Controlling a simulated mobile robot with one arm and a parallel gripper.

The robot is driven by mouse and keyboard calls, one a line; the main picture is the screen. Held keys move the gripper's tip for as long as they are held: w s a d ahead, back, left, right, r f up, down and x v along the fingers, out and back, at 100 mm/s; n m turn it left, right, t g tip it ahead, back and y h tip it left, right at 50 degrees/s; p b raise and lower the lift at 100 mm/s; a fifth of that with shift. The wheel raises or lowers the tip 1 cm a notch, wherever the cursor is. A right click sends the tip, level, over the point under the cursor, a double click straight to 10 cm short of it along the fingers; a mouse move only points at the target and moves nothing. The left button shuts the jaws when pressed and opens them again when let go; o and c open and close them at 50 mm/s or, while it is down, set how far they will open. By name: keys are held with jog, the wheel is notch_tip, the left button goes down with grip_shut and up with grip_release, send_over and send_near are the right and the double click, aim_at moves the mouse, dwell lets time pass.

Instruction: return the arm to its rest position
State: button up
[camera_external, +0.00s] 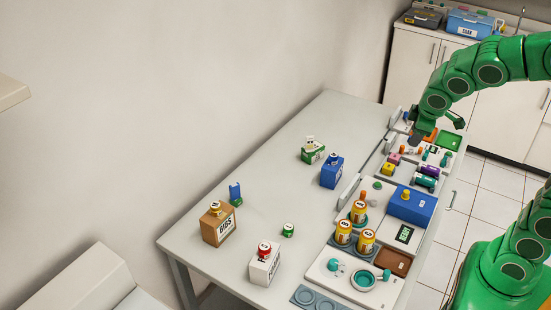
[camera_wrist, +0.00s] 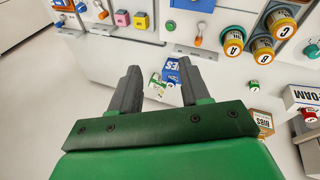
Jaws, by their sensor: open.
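My green arm enters the external view at the upper right, with its gripper (camera_external: 437,131) pointing down over the far right end of the table (camera_external: 285,150). In the wrist view the two dark fingers of my gripper (camera_wrist: 160,76) stand well apart with nothing between them. Beyond them lie the white table surface and, lower down, a blue box (camera_wrist: 173,70) and a small green and white box (camera_wrist: 156,84). Part of the tray area below my gripper is hidden by it in the external view. A rest position is not marked in either view.
A brown box (camera_external: 219,229) and a white box (camera_external: 264,268) stand at the front left. The table's middle is mostly clear.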

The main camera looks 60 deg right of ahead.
jog(key=s+a+f+m+g+y, duration=0.1)
jog(key=s+a+f+g, duration=0.1)
jog(key=s+a, duration=0.4)
jog(key=s+a+f+m+g+y, duration=0.1)
jog(key=s+a, duration=0.5)
jog(key=s, duration=0.8)
jog(key=shift+s+f+m+g+y, duration=0.3)
jog(key=shift+f+g+y, duration=0.25)
jog(key=shift+y, duration=0.25)
jog(key=shift+r, duration=0.1)
